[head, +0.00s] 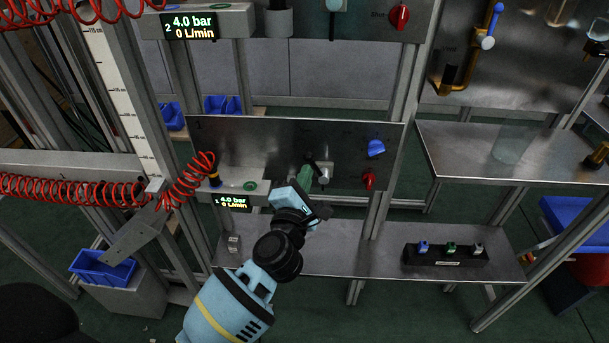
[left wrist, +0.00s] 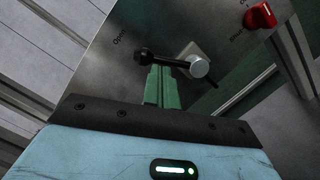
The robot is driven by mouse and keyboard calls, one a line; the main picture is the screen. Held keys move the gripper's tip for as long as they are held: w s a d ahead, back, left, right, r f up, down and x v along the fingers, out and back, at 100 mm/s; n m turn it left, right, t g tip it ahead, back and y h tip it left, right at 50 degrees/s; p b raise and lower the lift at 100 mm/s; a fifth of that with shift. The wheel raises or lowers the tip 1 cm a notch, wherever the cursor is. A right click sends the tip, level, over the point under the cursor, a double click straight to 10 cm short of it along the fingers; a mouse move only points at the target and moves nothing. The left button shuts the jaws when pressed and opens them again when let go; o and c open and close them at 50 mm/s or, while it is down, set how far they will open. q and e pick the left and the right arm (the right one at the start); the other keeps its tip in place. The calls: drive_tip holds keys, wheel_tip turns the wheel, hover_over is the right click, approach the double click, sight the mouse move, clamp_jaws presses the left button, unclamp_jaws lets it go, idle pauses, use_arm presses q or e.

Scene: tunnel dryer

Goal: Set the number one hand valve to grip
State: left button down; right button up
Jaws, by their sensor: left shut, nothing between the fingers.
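The number one hand valve (head: 326,172) is on the lower metal panel, the one marked 1. In the left wrist view the hand valve (left wrist: 199,67) has a silver hub on a pale square block. A dark lever with a black knob (left wrist: 145,56) points left from the hub, below a label that reads "Open". My left gripper (head: 305,174) is in front of the panel, its green fingers shut with nothing between them. In the left wrist view its fingertips (left wrist: 159,80) overlap the lever near the knob; I cannot tell whether they touch. My right gripper is not in view.
A blue knob (head: 376,148) and a red knob (head: 369,181) sit right of the valve. A display (head: 232,203) reads 4.0 bar, 0 L/min. Red coiled hose (head: 90,189) hangs left. A black block with coloured pieces (head: 445,255) stands on the lower shelf.

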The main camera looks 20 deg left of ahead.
use_arm(q)
drive_tip(key=shift+d+r+p, duration=0.1)
drive_tip(key=shift+r+p, duration=0.05)
drive_tip(key=shift+p, duration=0.25)
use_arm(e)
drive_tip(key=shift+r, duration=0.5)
use_arm(q)
drive_tip(key=shift+r+m+p, duration=0.15)
drive_tip(key=shift+m+p, duration=0.3)
drive_tip(key=shift+m, duration=0.05)
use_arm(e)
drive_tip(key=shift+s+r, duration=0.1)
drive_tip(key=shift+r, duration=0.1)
